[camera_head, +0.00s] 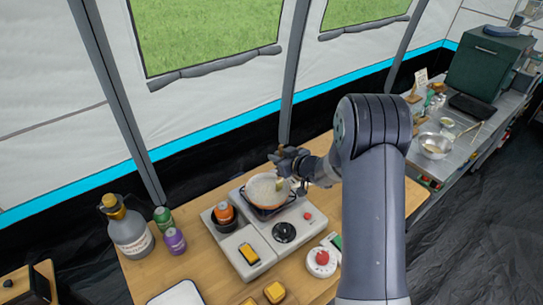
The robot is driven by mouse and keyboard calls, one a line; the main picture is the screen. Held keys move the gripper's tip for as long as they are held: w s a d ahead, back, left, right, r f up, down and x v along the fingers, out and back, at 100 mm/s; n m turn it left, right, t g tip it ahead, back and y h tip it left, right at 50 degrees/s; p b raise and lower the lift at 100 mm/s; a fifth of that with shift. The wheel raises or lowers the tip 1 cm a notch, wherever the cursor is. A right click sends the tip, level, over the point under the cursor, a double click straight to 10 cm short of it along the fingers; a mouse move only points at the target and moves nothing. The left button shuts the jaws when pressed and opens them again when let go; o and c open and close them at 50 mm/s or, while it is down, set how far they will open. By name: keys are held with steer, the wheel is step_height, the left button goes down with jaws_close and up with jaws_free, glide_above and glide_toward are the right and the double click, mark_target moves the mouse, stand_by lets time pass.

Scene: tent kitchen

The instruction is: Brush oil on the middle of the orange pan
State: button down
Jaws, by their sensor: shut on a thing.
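The orange pan (262,193) sits on the back burner of the white cooker, with a pale inside and an orange outer wall. My gripper (283,169) is over the far right part of the pan. It is shut on the brush (280,184), of which only a small yellow-green part shows just below the jaws, over the right part of the pan. I cannot tell whether the brush touches the pan's inside. The rest of the brush is hidden by the gripper. No oil can be made out in the pan at this size.
The white cooker (256,234) stands on the wooden table (196,256). An orange-topped jar (224,212) stands left of the pan, with a large grey bottle (129,231) and two small cans further left. A round red-and-white thing (322,259) lies at the right. A tray is at the front.

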steer(key=a+b, duration=0.2)
steer(key=a, duration=0.6)
steer(key=shift+w+a, duration=0.3)
steer(key=shift+a, duration=0.05)
stand_by(0.5)
steer(key=shift+r+p, duration=1.5)
steer(key=shift+r, duration=1.45)
step_height(320, 180, up, 3)
